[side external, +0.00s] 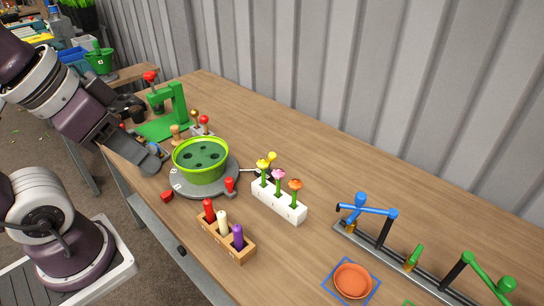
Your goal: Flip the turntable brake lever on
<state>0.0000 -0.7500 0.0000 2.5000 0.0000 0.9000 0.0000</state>
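The turntable (178,188) is a grey disc on the wooden table, left of centre, with a green bowl (202,175) on it. The bowl has a dark green insert with several holes. An upright red-topped handle (229,184) stands at the disc's right edge. A small red piece (167,196) lies at its front-left edge. I cannot tell for certain which of these is the brake lever, or its setting. My gripper (151,161) is left of the turntable, pointing down and right, apart from both red pieces. Its fingers are too small and overlapped to tell open from shut.
A green press (172,105) stands behind the turntable. A white block (279,201) with flowers stands to its right, a wooden rack (226,241) with coloured pegs in front. A rail (400,262) with blue and green fixtures and an orange dish (352,281) are farther right.

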